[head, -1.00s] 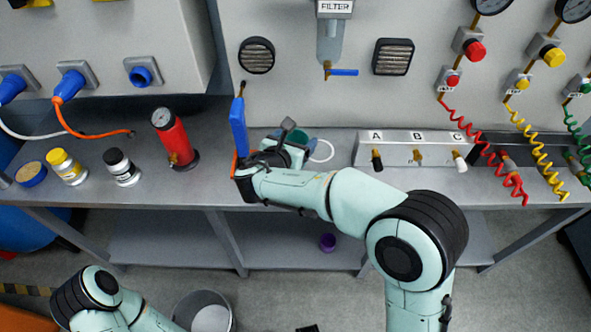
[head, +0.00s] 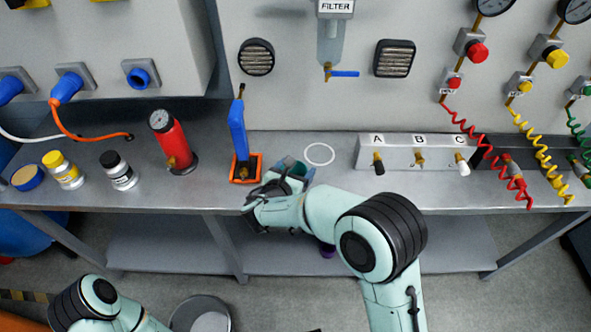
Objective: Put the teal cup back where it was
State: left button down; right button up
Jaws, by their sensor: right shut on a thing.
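The teal cup (head: 299,169) shows only in part, behind my right gripper (head: 284,180) near the bench's front edge. My right gripper is shut on the teal cup, and its fingers hide much of it. I cannot tell whether the cup touches the bench. A white ring mark (head: 320,153) lies bare on the bench, just right of and behind the cup. My left gripper is out of view; only part of my left arm shows at the bottom left.
An orange tray (head: 238,178) with a blue upright piece (head: 238,130) stands close left of the gripper. A red cylinder (head: 173,145) stands further left. The A-B-C valve block (head: 400,152) is right of the ring. A purple object (head: 327,251) below the bench is partly hidden.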

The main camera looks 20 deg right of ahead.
jog(key=shift+f, duration=0.15)
jog(key=o, duration=1.1)
jog(key=shift+c, duration=0.2)
jog(key=shift+r, duration=0.3)
jog(key=v, duration=1.2)
jog(key=shift+f, duration=0.15)
